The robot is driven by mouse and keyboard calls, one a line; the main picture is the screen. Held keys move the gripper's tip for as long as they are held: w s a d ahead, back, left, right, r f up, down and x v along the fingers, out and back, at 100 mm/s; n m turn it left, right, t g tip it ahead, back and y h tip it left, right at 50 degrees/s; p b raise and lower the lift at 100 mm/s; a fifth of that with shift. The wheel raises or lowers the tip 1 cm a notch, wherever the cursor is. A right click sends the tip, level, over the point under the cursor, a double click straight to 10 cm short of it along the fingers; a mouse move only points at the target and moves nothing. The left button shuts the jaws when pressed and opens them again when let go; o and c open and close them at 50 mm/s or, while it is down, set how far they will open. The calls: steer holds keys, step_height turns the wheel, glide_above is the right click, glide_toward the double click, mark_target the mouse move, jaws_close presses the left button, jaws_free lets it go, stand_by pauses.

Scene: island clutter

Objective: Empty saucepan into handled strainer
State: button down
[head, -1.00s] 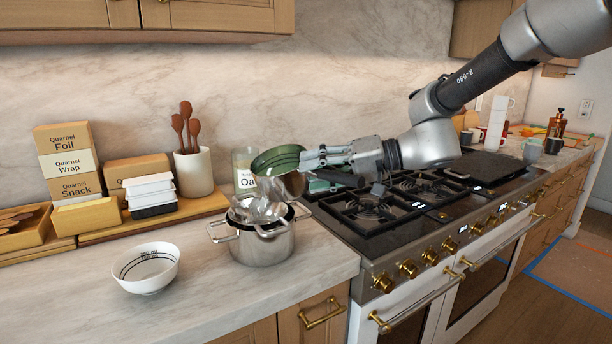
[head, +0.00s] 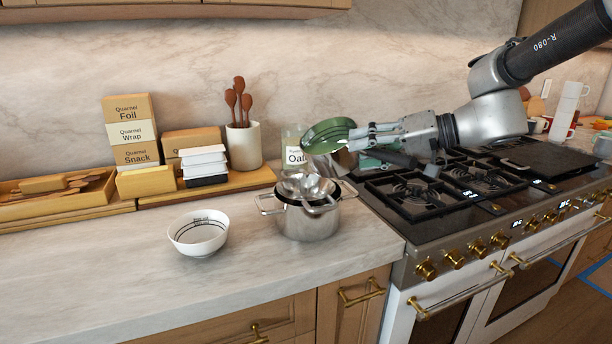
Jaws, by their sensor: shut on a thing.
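The saucepan (head: 334,160) has a steel outside and a green inside. It is tilted over to the left, just above and slightly right of the strainer. My gripper (head: 368,141) is shut on the saucepan at its right side; the fingers partly hide the grip. The handled strainer (head: 306,186), a shiny metal bowl, rests in the mouth of a steel two-handled pot (head: 307,222) on the counter. I cannot make out any contents in the saucepan or strainer.
A stove (head: 455,190) with black grates lies right of the pot. A white bowl (head: 198,236) stands to the left. Behind are an oats container (head: 293,138), a utensil crock (head: 243,146) and stacked boxes (head: 131,131). The front left counter is clear.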

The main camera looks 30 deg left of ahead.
steer(key=shift+r, duration=0.1)
steer(key=shift+s+a+r+n+t+h, duration=0.1)
steer(key=shift+s+a+n+t+h, duration=0.1)
steer(key=shift+n+t+h, duration=0.2)
steer(key=shift+s, duration=0.1)
steer(key=shift+s+a+n+t+h, duration=0.1)
steer(key=shift+s+n+t+h, duration=0.2)
steer(key=shift+n+h, duration=0.15)
stand_by(0.4)
